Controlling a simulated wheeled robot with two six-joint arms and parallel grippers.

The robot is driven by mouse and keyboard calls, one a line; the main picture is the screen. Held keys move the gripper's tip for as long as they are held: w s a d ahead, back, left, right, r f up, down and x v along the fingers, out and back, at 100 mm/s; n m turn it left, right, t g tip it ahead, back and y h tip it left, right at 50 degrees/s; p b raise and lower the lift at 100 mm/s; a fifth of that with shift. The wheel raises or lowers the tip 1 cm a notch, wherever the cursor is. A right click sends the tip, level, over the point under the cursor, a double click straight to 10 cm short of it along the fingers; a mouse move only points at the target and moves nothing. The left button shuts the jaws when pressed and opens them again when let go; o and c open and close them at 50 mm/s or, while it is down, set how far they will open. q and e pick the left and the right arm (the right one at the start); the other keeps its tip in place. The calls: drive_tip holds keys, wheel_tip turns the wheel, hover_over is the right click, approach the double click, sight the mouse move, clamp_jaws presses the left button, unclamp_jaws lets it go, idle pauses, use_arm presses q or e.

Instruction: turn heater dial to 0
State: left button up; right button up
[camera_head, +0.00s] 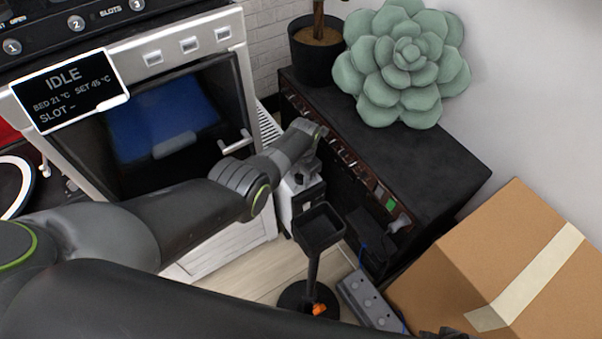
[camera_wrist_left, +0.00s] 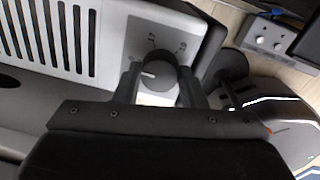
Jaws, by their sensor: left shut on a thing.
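The heater is white with dark vent slots (camera_wrist_left: 60,35) in the left wrist view. A short white line on the dial points to the left in that view. My left gripper (camera_wrist_left: 158,84) is shut on the dial, one finger on each side. In the head view my left arm reaches in from the left and its wrist covers most of the heater (camera_head: 268,126) and the dial. I cannot make out my right gripper.
An oven-like machine (camera_head: 160,125) with a display reading IDLE stands left of the heater. A dark cabinet (camera_head: 400,165) with a succulent (camera_head: 405,65) is to the right. A black stand (camera_head: 318,228), a grey control box (camera_head: 368,301) and a cardboard box (camera_head: 510,265) crowd the front right.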

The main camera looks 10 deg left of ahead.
idle(0.5)
use_arm(q)
drive_tip(key=o, duration=1)
